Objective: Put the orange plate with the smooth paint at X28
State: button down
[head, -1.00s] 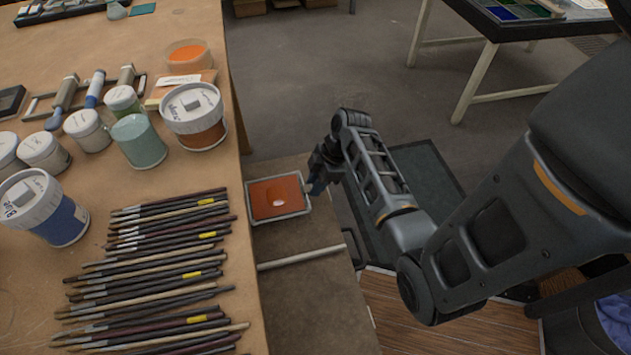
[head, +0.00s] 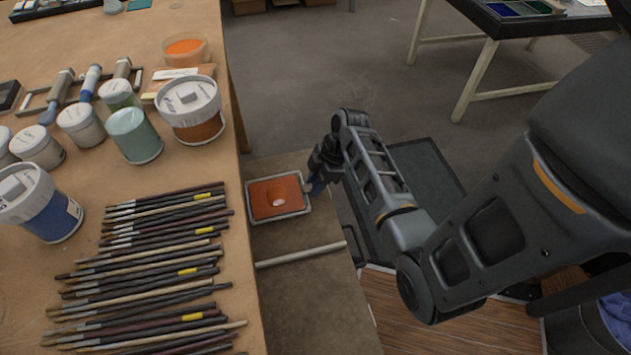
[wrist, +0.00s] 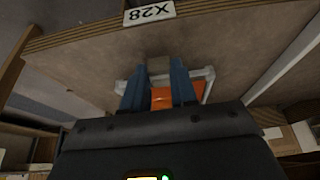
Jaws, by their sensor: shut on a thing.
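The orange plate (head: 262,205) is a square orange sheet in a pale grey frame, with a bright glossy spot on it. In the head view it is beside the worktable's right edge, over a lower brown board. My gripper (head: 317,183) is shut on the plate's right side. In the wrist view, blue fingers (wrist: 160,88) hide much of the plate (wrist: 163,99). An X28 label (wrist: 149,13) is on the edge of a plywood board (wrist: 225,50), beyond the fingertips. I cannot tell whether the plate touches the board.
The worktable (head: 120,175) at left holds several brushes (head: 150,260), paint jars (head: 190,108) and an orange bowl (head: 185,50). A pale strip (head: 300,254) crosses the lower board (head: 310,300) in front of the plate. Another table (head: 530,30) stands at upper right.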

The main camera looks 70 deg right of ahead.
jog(key=shift+f, duration=0.4)
dwell(0.4)
jog(key=shift+r, duration=0.1)
dwell(0.6)
jog(key=shift+c, duration=0.8)
grip_release()
dwell(0.4)
jog(key=shift+r+p, duration=3.6)
jog(key=shift+r, duration=0.4)
